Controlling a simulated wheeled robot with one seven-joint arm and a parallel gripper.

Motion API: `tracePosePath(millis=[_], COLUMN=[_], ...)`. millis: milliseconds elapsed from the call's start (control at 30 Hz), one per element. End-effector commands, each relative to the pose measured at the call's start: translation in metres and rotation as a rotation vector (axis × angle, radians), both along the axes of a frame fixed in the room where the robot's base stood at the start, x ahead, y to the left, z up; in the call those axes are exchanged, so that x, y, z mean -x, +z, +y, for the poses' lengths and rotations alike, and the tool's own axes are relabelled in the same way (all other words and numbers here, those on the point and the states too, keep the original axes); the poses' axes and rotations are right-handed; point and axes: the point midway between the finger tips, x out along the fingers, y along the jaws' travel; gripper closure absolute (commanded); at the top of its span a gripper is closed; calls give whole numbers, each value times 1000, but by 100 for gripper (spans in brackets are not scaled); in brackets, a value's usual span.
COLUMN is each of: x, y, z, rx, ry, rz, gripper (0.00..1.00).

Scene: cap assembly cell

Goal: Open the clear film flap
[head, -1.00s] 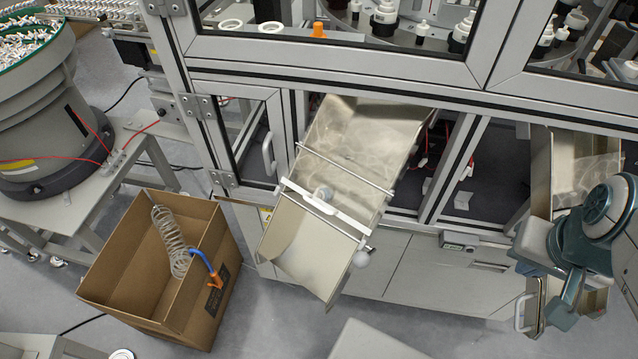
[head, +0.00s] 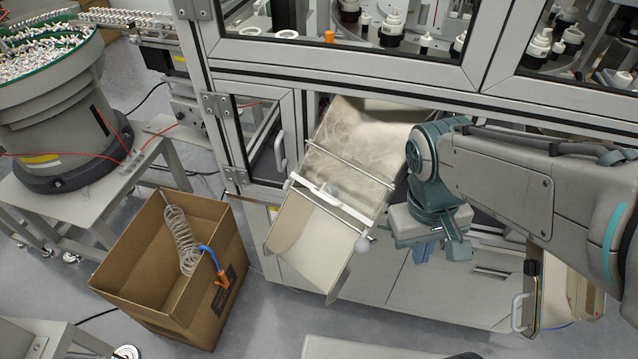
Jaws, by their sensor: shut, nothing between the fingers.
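The clear film flap (head: 352,148) shows as a shiny, rippled sheet over the upper part of a tilted metal chute (head: 306,232) in the cell's front. A thin rod crosses the chute, and a white bar (head: 349,209) lies just below it with a round pale piece at its middle. The film appears to lie down over the chute. A round white knob (head: 362,244) is at the chute's lower right side. My gripper (head: 422,254) points down to the right of the chute, apart from the film and bar. Its fingers are shut and empty.
A cardboard box (head: 135,285) with a coiled hose (head: 178,238) stands left of the chute. A small framed door (head: 262,140) with a handle is beside the chute. A second chute (head: 585,290) is at the right, partly behind my arm. The floor below the chute is partly open.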

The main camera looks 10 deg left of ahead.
Motion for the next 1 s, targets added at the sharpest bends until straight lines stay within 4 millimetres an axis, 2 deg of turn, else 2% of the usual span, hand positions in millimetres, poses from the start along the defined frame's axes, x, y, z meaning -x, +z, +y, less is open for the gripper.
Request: tracePosePath(millis=[33,200,500,833,1000], x=[3,14,26,39,30], y=[-5,-14,-15,-4,-25], z=[9,27,59,108,133], rx=[40,206,586,1056,1314], ry=[71,280,609,869,990], rz=[57,215,398,432,401], gripper=[100,100,100,100,100])
